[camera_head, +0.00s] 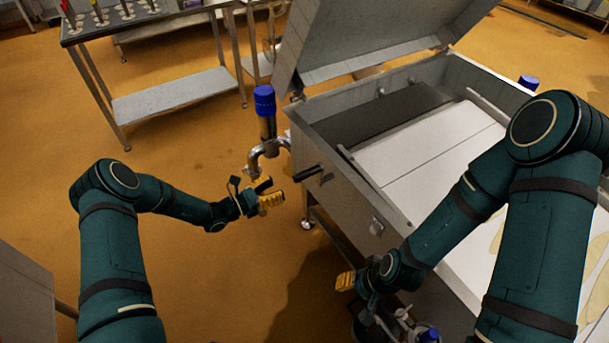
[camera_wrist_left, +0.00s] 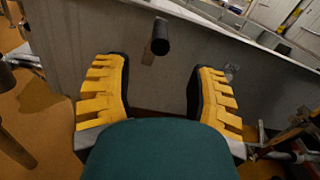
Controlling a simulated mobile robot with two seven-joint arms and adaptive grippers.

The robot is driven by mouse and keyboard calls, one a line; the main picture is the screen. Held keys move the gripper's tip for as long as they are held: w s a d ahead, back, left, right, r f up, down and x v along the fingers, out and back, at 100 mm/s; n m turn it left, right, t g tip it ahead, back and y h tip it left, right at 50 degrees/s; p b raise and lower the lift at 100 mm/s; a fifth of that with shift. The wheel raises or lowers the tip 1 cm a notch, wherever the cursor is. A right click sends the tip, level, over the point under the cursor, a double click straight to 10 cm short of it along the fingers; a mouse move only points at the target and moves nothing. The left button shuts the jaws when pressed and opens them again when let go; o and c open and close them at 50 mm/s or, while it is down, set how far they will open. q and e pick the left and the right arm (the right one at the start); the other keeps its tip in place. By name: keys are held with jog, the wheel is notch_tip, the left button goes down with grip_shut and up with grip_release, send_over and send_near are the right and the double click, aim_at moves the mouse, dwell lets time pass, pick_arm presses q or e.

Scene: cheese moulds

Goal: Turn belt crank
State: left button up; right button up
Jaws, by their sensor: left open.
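The belt crank has a black handle (camera_head: 308,173) that sticks out from the side wall of the metal vat (camera_head: 345,205). In the left wrist view the black handle (camera_wrist_left: 160,37) points toward the camera, ahead of the fingers and roughly centred between them. My left gripper (camera_head: 265,192) is open and empty, to the left of the handle and apart from it. Its yellow ridged fingers (camera_wrist_left: 160,95) show wide apart in the left wrist view. My right gripper (camera_head: 350,282) is lower, near the vat's front side; its fingers are partly hidden.
A curved steel pipe with a blue-capped valve (camera_head: 265,102) stands just behind my left gripper. The vat's raised lid (camera_head: 370,35) is at the back, and a pale belt (camera_head: 425,150) lies inside. A steel table (camera_head: 175,95) stands back left. The orange floor at left is clear.

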pick_arm(q)
jog(key=b, duration=0.2)
send_near(319, 167)
jog(key=x, duration=0.2)
jog(key=f+x, duration=0.1)
jog(key=x, duration=0.2)
jog(key=shift+w+a, duration=0.2)
grip_shut()
